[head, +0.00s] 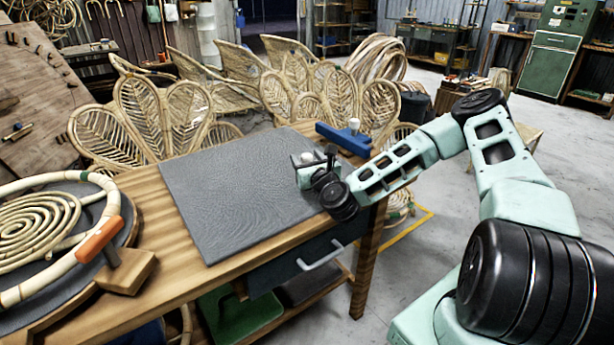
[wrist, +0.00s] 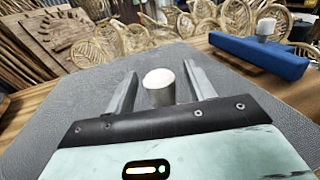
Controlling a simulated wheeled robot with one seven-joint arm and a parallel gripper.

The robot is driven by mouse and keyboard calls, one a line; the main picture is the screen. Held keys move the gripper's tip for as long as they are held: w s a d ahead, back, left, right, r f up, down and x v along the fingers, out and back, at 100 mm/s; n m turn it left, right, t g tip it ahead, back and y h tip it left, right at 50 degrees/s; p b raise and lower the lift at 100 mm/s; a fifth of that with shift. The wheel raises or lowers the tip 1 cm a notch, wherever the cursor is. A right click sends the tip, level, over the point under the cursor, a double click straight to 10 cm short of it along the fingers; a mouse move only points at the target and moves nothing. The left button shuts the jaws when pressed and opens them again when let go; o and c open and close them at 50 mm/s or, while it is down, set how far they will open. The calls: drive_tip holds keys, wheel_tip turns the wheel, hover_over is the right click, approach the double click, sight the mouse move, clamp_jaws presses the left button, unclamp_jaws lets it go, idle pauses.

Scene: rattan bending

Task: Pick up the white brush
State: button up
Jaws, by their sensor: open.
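In the head view my gripper (head: 316,163) is over the right edge of the grey mat (head: 235,190), low near the surface. A small whitish part (head: 305,159) shows there, but I cannot tell whether it is the brush.
A blue block with a white knob (head: 343,138) lies at the table's far right corner. It also shows in the wrist view (wrist: 258,56). Most of the mat is bare. Rattan frames (head: 165,115) stand behind.

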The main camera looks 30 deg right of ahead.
clamp_jaws()
